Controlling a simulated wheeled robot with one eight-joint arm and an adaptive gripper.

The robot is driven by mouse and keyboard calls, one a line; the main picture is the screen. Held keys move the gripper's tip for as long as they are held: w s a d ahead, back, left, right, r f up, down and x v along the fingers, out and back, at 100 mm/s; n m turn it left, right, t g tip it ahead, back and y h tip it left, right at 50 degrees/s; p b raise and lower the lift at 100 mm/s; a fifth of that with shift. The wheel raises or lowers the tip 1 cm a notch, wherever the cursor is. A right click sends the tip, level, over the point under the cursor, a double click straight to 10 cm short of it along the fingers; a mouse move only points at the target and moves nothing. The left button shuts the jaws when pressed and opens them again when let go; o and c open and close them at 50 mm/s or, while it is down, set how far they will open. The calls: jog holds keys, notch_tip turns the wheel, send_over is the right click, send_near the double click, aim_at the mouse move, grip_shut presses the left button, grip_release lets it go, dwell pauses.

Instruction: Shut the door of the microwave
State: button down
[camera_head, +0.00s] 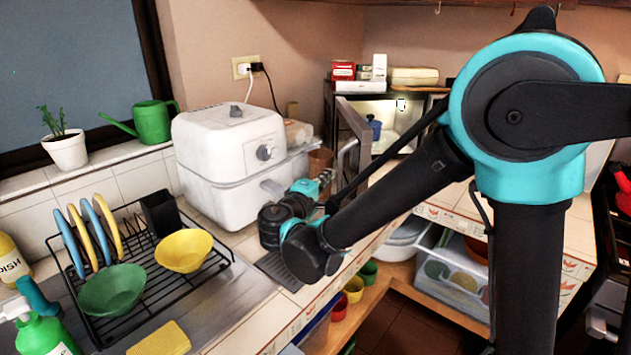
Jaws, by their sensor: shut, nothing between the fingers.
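The microwave (335,92) stands on the counter in the back corner, with its lit inside showing a blue container (374,128). My gripper (328,177) is at the lower left of the door, close to the handle. Its fingers are shut and empty. I cannot tell whether they touch the door. My own arm hides part of the door's lower right side and part of the microwave's front.
A white air fryer (230,160) stands just left of my gripper, leaving little room there. A brown cup (319,161) stands behind the gripper. Small boxes (372,68) lie on top of the microwave. A dish rack (150,265) sits at the front left.

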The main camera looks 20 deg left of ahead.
jog(key=shift+w+d, duration=0.2)
jog(key=shift+d, duration=0.15)
jog(key=shift+d, duration=0.1)
